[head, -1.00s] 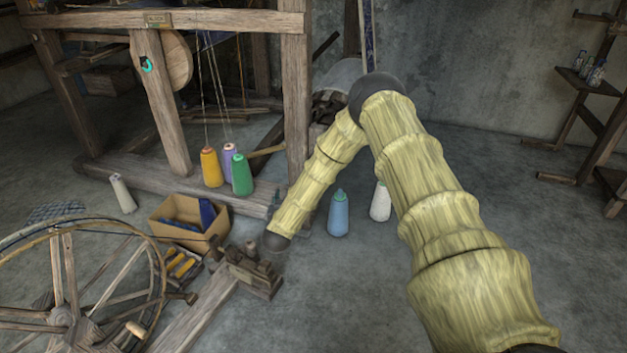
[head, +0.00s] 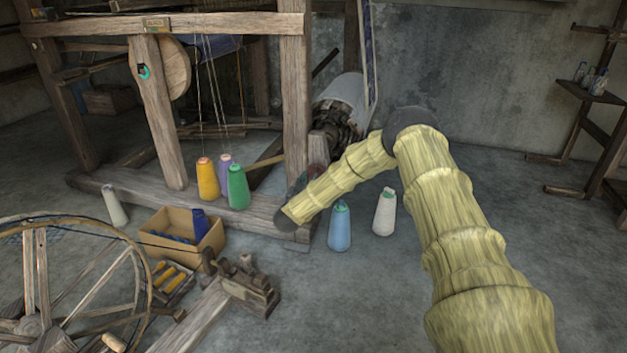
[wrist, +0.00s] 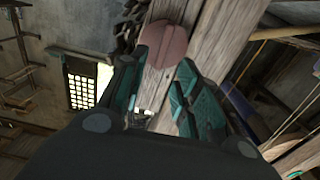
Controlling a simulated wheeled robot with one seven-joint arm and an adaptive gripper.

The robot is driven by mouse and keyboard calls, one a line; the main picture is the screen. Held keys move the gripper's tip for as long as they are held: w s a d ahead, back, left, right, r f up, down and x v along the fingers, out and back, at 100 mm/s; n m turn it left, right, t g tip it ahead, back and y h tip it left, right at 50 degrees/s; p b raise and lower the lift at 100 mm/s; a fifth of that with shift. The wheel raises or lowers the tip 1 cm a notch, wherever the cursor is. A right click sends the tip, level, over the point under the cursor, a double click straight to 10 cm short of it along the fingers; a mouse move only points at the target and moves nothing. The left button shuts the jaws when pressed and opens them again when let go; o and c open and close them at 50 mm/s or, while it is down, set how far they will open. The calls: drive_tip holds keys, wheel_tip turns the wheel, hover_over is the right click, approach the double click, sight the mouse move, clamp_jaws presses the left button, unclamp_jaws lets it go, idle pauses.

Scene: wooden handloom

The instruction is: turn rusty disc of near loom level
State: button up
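The rusty disc (wrist: 167,44) is a round, reddish-brown plate on the face of a wooden loom post (wrist: 226,35) in the wrist view. A line crosses its face. My gripper (wrist: 166,65) is open, with dark teal fingers on either side of the disc's lower part. The fingertips are close to the disc; I cannot tell whether they touch it. In the head view the disc (head: 318,174) shows as a small reddish patch beside the near loom's front post (head: 295,95), partly behind my arm. My gripper is mostly hidden there.
Blue (head: 340,228) and white (head: 384,213) thread cones stand on the floor close to my arm. A cardboard box (head: 178,252), a spinning wheel (head: 42,270) and several more cones stand left. Open floor lies to the right.

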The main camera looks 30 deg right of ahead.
sight(314, 172)
drive_tip(key=shift+b+x, duration=1.1)
drive_tip(key=shift+x, duration=1.6)
drive_tip(key=shift+a, duration=0.1)
clamp_jaws()
